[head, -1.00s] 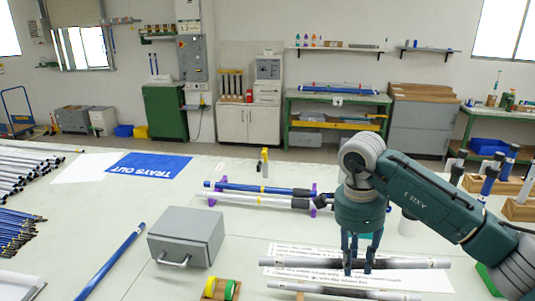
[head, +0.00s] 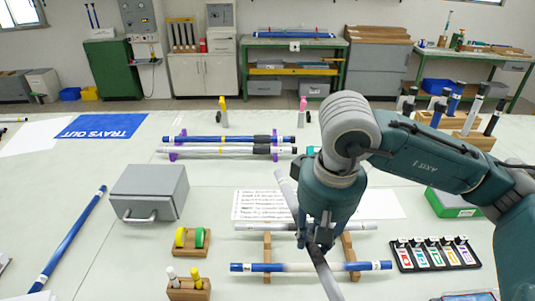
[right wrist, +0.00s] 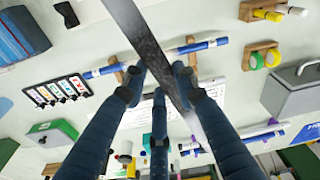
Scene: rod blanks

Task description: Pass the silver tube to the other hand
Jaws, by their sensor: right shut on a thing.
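My right gripper (head: 317,242) is shut on the silver tube (head: 327,276) near its dark middle band. The tube slants from upper left to lower right in the head view, with one end showing left of the gripper and the other toward the front edge. In the right wrist view the tube (right wrist: 127,20) runs diagonally between the fingers (right wrist: 160,85), its dark band at the grip. It is held above a wooden rack (head: 348,243). My left gripper is not in view.
The rack carries another silver tube (head: 260,227) and a blue tube (head: 262,267). A grey box (head: 150,190), tape rolls (head: 190,238) and a row of coloured labels (head: 433,253) stand around it. Purple holders carry tubes (head: 215,150) behind. Table left of the rack is partly clear.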

